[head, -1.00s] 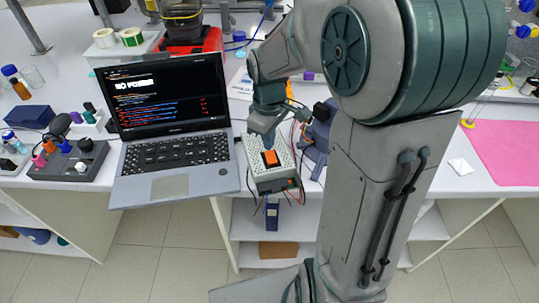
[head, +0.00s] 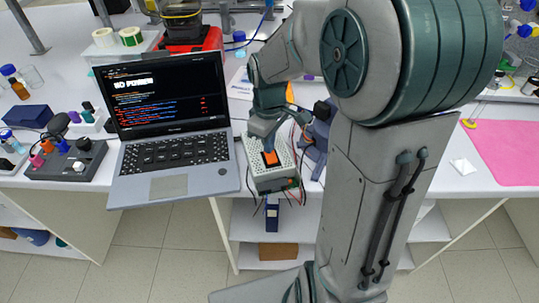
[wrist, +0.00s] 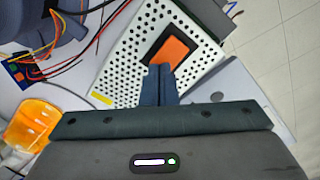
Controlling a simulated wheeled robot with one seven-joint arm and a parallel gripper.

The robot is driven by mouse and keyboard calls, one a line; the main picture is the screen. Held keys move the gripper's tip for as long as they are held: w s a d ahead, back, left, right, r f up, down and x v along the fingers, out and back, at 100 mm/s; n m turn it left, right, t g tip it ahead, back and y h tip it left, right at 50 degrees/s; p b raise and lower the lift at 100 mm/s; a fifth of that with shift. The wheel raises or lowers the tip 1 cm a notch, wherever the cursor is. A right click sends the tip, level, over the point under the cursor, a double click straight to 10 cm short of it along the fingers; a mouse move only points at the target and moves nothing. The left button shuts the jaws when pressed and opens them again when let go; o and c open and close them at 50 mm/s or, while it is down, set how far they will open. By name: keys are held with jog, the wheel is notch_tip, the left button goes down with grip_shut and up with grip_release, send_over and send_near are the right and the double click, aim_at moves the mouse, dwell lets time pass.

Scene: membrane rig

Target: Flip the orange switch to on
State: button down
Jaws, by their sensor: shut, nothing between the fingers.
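The orange switch (head: 271,158) sits in a dark frame on top of a white perforated power supply box (head: 270,182) at the bench's front edge. In the wrist view the switch (wrist: 174,53) lies just beyond my fingertips, on the box's perforated top (wrist: 125,55). My gripper (head: 268,146) is shut and empty, pointing down over the switch. In the wrist view its closed fingers (wrist: 158,70) reach the near edge of the switch's frame. I cannot tell whether they touch it. The laptop screen (head: 166,92) shows "NO POWER".
The laptop (head: 172,187) stands close to the left of the box. Red and black wires and a blue device (head: 318,135) are at its right. In the wrist view an orange translucent container (wrist: 38,125) is at the left. A pink mat (head: 505,150) lies far right.

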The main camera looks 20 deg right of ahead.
jog(key=shift+f, duration=0.1)
jog(key=shift+r+p, duration=2.85)
jog(key=shift+r, duration=0.7)
jog(key=s+r+m+t, duration=0.1)
jog(key=s+r+m, duration=0.2)
jog(key=s, duration=0.4)
jog(key=s+r+m+t, duration=0.2)
jog(key=s+r+m, duration=0.1)
jog(key=s+m, duration=0.2)
jog(key=shift+s, duration=1.25)
